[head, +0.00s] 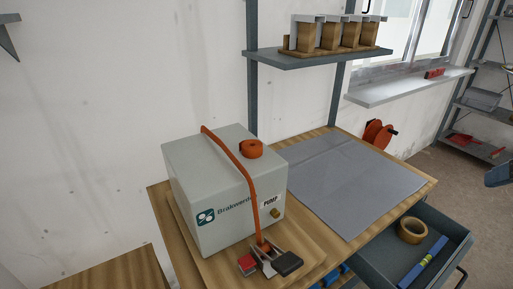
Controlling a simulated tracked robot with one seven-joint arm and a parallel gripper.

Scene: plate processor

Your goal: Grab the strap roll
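The strap roll (252,149) is a small orange coil lying flat on top of the pale grey pump box (215,200). An orange strap (240,171) runs over the top of the box and down its front, passing just left of the roll. At the strap's lower end is a metal buckle (267,262) with red and black parts, in front of the box. I cannot tell whether the roll and the strap are joined. My gripper does not show in the head view.
The box stands on a wooden bench beside a grey mat (355,180). An open drawer (440,235) at the right holds a tape roll (411,230) and a level (423,262). A wall shelf (318,58) with wooden blocks hangs above. The air over the roll is clear.

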